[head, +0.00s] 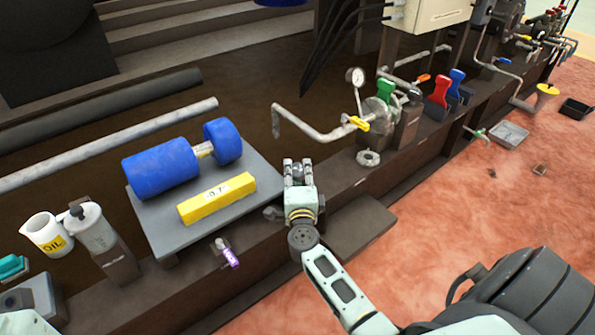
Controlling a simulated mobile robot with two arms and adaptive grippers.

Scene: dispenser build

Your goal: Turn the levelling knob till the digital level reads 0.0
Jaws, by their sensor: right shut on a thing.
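The digital level (217,198) is a yellow bar lying on a grey plate (170,240), in front of a blue motor-like unit. Its small white display seems to read 0.7; I cannot make out a sign. My right gripper (298,170) is beside the plate's right end, its fingers pointing away from me. It is shut on a small dark rounded thing between its fingertips, which looks like the levelling knob (298,172). The fingers hide most of it. My left gripper is not in view.
The blue unit (160,168) takes up the back of the plate. A purple-handled fitting (230,257) sticks out at the front. An oil jug (45,234) stands at left. Pipes, a gauge (355,77) and coloured handles fill the bench to the right.

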